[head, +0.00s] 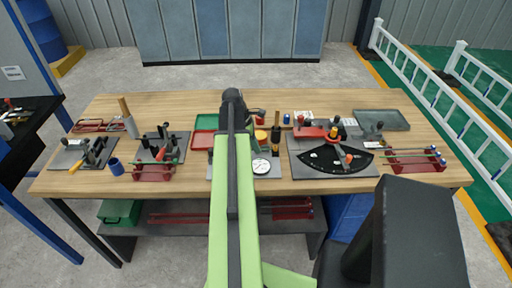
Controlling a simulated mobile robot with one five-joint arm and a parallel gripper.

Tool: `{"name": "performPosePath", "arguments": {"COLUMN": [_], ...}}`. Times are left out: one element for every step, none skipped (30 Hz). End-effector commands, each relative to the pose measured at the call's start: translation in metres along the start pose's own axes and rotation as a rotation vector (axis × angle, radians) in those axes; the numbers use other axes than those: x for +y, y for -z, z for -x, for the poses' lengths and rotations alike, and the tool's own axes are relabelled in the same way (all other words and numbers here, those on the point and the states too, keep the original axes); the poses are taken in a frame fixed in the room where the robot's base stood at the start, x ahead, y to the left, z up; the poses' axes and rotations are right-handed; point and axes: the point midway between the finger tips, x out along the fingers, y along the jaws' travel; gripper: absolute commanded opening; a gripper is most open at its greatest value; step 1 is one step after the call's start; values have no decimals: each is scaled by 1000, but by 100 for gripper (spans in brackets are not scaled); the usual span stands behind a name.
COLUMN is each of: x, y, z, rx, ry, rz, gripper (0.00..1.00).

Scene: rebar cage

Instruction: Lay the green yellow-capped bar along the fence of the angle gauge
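The angle gauge shows a black fan-shaped scale (338,159) on a grey plate (306,169), right of the middle of the bench. A red piece with dark knobs (311,132) sits at its upper part; I cannot tell which edge is the fence. Thin bars, one of them greenish (407,151), lie across a red rack (425,165) at the bench's right end. Their cap colours are too small to tell surely, so I cannot confirm the yellow-capped one. My gripper (234,98) is a dark shape over the bench's back middle; its fingers are hidden behind my arm.
The wooden bench (330,187) also holds a left red rack (153,174), a blue cup (116,166), a round dial (261,166), red and green trays (204,142) and a grey tray (381,120). Strips along the front edge are clear. A white railing (440,90) stands beyond the right.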

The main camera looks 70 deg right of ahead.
Motion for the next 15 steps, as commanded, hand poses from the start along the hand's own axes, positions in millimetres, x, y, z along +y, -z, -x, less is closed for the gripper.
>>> {"name": "performPosePath", "arguments": {"x": [1, 2, 2, 3, 3, 4, 4, 5, 4, 4, 4, 4, 4, 4, 4], "y": [0, 0, 0, 0, 0, 0, 0, 0, 0, 0, 0, 0, 0, 0, 0], "z": [0, 0, 0, 0, 0, 0, 0, 0, 0, 0, 0, 0, 0, 0, 0], "rx": [0, 0, 0, 0, 0, 0, 0, 0, 0, 0, 0, 0, 0, 0, 0], "ry": [0, 0, 0, 0, 0, 0, 0, 0, 0, 0, 0, 0, 0, 0, 0], "rz": [0, 0, 0, 0, 0, 0, 0, 0, 0, 0, 0, 0, 0, 0, 0], "gripper": [0, 0, 0, 0, 0, 0, 0, 0, 8, 12, 16, 21, 25, 29, 30]}}
